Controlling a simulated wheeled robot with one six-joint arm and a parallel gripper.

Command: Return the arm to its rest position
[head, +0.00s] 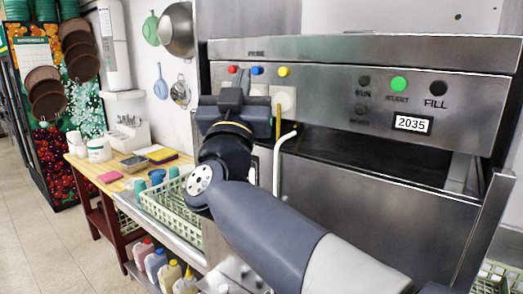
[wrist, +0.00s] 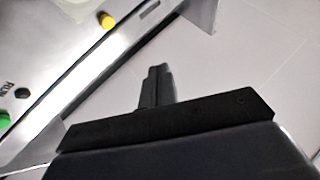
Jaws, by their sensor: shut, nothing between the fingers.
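My gripper (head: 235,84) is raised in front of the dish machine (head: 330,52), just below its row of coloured buttons. In the wrist view my gripper (wrist: 157,74) shows its two fingers closed together, with nothing between them. My arm stretches up from the lower right of the head view to the gripper. The arm covers part of the machine's front and part of the counter. I cannot tell how far the fingertips are from the panel.
Red (head: 233,70), blue (head: 257,71) and yellow (head: 284,72) buttons are close to my gripper. A green button (head: 399,84) is further right. A green dish rack (head: 172,214) stands on the counter at left. Bottles (head: 156,262) stand below. Open floor (head: 62,228) lies far left.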

